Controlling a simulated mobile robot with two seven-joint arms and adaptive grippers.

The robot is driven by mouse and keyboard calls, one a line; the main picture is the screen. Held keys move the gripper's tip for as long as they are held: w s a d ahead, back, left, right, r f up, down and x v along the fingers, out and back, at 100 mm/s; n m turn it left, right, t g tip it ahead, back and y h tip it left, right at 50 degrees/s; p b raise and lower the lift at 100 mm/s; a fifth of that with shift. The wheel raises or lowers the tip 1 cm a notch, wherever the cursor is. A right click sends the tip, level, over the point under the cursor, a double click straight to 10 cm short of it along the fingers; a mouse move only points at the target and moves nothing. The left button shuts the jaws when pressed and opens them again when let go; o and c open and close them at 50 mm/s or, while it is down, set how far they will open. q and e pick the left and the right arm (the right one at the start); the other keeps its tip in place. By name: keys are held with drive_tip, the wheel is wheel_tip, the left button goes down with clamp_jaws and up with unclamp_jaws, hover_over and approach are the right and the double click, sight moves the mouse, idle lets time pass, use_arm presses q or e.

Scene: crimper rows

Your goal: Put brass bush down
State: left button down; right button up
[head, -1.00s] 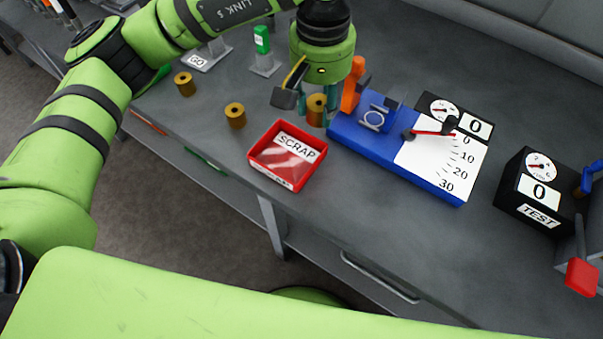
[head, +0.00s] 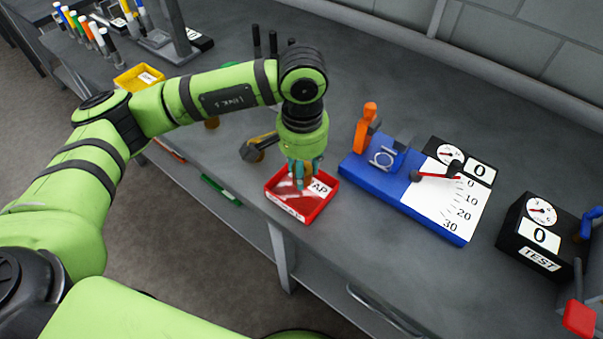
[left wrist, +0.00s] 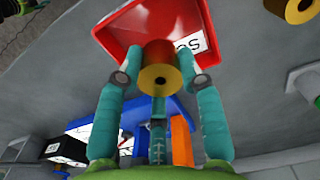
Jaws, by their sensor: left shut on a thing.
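My left gripper (head: 301,183) points down over the red scrap tray (head: 325,205), its fingertips within the tray's outline. In the left wrist view the gripper (left wrist: 159,80) is shut on a brass bush (left wrist: 158,77), with one teal finger on each side. The bush hangs over the tray (left wrist: 118,28); I cannot tell whether it touches the tray floor. In the head view the fingers mostly hide the bush. My right gripper is not in view.
A blue gauge fixture (head: 365,175) with an orange lever (head: 367,127) stands right of the tray. A black test box (head: 540,235) is farther right. Another brass bush (left wrist: 295,9) shows in the left wrist view. A yellow bin (head: 138,78) is far left.

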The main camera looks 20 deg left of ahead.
use_arm(q)
drive_tip(key=shift+a+f, duration=0.15)
drive_tip(key=shift+f, duration=0.1)
wheel_tip(320, 180, down, 4)
drive_tip(key=shift+w+r+p, duration=0.1)
drive_tip(key=shift+r+p, duration=0.05)
drive_tip(key=shift+p, duration=0.7)
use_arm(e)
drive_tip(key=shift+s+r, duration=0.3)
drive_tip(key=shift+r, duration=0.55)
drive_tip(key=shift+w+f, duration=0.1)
use_arm(q)
drive_tip(key=shift+b, duration=0.3)
drive_tip(key=c, duration=0.8)
unclamp_jaws()
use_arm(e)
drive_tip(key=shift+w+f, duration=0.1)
